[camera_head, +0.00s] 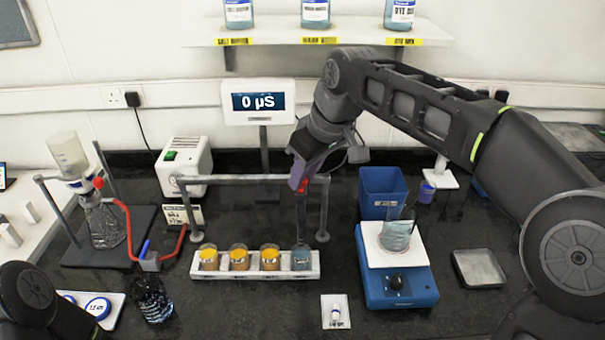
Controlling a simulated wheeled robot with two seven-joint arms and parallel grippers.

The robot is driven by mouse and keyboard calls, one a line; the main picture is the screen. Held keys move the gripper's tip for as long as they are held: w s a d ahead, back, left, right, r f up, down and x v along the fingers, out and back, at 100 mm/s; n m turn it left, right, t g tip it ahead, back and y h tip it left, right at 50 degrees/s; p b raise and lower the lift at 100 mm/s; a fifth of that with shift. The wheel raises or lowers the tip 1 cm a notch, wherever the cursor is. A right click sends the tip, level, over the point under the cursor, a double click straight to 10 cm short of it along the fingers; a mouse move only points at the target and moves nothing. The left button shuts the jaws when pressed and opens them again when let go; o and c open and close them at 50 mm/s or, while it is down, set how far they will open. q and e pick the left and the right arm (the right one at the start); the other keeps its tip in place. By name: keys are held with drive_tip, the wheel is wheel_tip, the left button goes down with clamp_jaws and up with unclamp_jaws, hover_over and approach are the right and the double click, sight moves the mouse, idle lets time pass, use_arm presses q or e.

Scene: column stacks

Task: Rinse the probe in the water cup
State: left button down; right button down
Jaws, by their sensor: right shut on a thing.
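My right gripper (300,182) points down at the centre and is shut on the probe (301,218), a thin dark upright rod with a red part at its top. The probe's lower end reaches down to the water cup (302,260), a bluish clear cup at the right end of a white rack (255,275). I cannot tell how deep the tip is. Three cups with orange tops, such as the left one (208,256), stand in the same rack. Part of my left arm shows at the bottom left; its gripper is out of view.
A grey frame (250,180) spans behind the rack, close to the probe. A meter (259,102) reads 0 µS. A blue stirrer (397,287) with a beaker (397,235) stands right. A flask stand (105,220) is left. A small white card (335,311) lies in front.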

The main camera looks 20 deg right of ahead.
drive_tip(key=c, duration=1.5)
unclamp_jaws()
drive_tip(key=shift+w+r, duration=0.1)
drive_tip(key=shift+r, duration=0.25)
drive_tip(key=shift+c, duration=0.2)
drive_tip(key=shift+o, duration=0.4)
drive_tip(key=shift+f, duration=0.1)
drive_tip(key=v, duration=0.8)
drive_tip(key=shift+b, duration=0.4)
drive_tip(key=shift+f, duration=0.15)
